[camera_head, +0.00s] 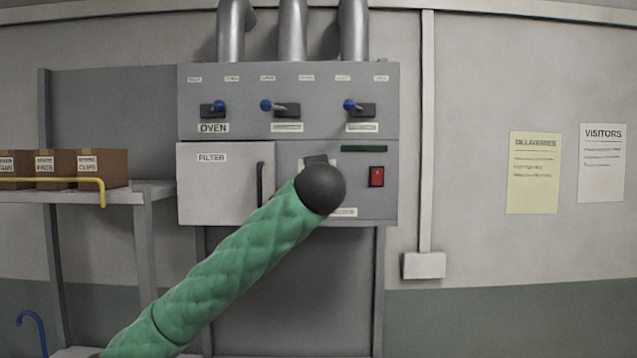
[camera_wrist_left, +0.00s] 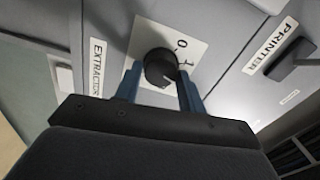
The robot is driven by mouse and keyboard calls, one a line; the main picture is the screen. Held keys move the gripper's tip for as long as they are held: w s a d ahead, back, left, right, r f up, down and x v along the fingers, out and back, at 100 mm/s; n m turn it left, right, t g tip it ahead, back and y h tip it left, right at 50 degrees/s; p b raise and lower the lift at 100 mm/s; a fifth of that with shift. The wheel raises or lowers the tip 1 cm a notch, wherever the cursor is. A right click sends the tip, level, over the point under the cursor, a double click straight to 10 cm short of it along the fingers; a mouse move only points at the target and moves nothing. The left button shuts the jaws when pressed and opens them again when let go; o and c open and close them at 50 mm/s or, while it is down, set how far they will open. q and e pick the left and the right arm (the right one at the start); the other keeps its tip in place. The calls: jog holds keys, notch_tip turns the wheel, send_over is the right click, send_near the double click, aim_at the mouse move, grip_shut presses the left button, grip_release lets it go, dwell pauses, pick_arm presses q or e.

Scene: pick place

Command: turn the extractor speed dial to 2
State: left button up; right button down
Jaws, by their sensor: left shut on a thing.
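The extractor speed dial (camera_wrist_left: 162,67) is a round black knob on a white plate (camera_wrist_left: 143,38) in the left wrist view. The marks 0 and 1 show on the plate; a 2 cannot be seen. An EXTRACTOR label (camera_wrist_left: 97,67) is beside it. My left gripper (camera_wrist_left: 161,86) has its two blue fingers on either side of the knob and is shut on it. I cannot tell clearly where the knob points. In the head view my left arm hides the dial and most of the gripper. My right gripper is not in view.
The grey panel (camera_head: 290,80) carries several blue-tipped levers (camera_head: 265,106), a filter door (camera_head: 215,185) with an upright handle (camera_head: 260,185), and a red switch (camera_head: 377,177) right of my wrist. Boxes (camera_head: 102,165) stand on a shelf at left. The wall right of the panel has posters (camera_head: 534,172).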

pick_arm(q)
jog(key=shift+f+m, duration=0.1)
jog(key=shift+m, duration=0.5)
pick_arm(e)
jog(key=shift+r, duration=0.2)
pick_arm(q)
jog(key=o, duration=0.8)
jog(key=shift+o, duration=0.7)
jog(key=s+b, duration=0.3)
jog(key=s, duration=0.4)
jog(key=shift+s+b, duration=0.3)
jog(key=shift+s, duration=0.1)
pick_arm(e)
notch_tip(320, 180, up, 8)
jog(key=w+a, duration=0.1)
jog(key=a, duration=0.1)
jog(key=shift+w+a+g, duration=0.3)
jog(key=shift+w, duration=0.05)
